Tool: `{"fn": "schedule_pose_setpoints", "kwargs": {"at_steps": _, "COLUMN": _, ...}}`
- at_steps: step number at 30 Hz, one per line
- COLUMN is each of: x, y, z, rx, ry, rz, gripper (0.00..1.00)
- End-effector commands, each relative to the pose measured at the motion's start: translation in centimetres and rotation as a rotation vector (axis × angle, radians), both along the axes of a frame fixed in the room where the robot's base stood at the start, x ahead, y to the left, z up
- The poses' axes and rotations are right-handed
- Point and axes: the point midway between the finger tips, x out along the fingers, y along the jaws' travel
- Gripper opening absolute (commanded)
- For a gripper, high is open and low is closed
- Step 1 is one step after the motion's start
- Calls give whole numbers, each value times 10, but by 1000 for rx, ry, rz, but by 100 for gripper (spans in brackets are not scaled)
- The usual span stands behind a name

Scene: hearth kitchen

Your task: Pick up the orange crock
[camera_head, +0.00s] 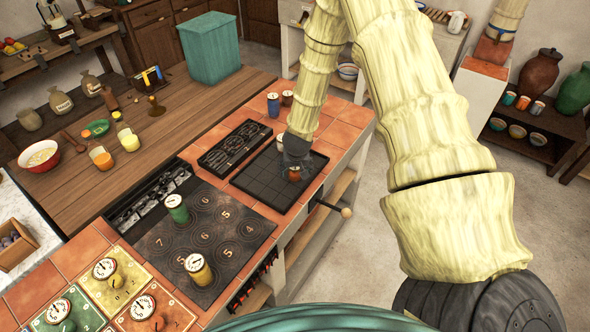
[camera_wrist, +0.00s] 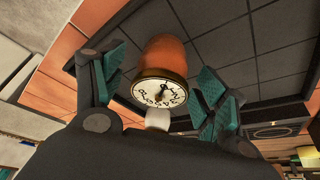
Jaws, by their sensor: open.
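The orange crock (camera_head: 294,174) stands on the black square-tiled panel (camera_head: 262,184) near the counter's right edge. It has a white dial-like lid with black marks and a pale knob. My gripper (camera_head: 293,158) is right at it from above and partly covers it in the head view. In the wrist view the orange crock (camera_wrist: 165,62) lies between the two teal-padded fingers of my gripper (camera_wrist: 160,85). The fingers are open, with a visible gap on each side of the crock.
A green canister (camera_head: 176,208) and a yellow canister (camera_head: 198,270) stand on the numbered black cooktop (camera_head: 225,232). A blue jar (camera_head: 273,105) and a brown jar (camera_head: 287,98) stand beyond the panel. A wooden-knobbed handle (camera_head: 346,212) sticks out from the counter front.

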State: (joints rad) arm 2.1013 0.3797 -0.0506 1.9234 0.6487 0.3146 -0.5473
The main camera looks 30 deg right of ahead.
Motion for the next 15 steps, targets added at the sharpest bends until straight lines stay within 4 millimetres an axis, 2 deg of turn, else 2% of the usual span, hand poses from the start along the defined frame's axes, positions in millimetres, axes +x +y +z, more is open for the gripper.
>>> {"fn": "schedule_pose_setpoints", "kwargs": {"at_steps": 10, "x": 1, "y": 0, "z": -3, "rx": 0, "ry": 0, "rz": 0, "gripper": 73}}
{"fn": "schedule_pose_setpoints", "kwargs": {"at_steps": 15, "x": 1, "y": 0, "z": -3, "rx": 0, "ry": 0, "rz": 0, "gripper": 42}}
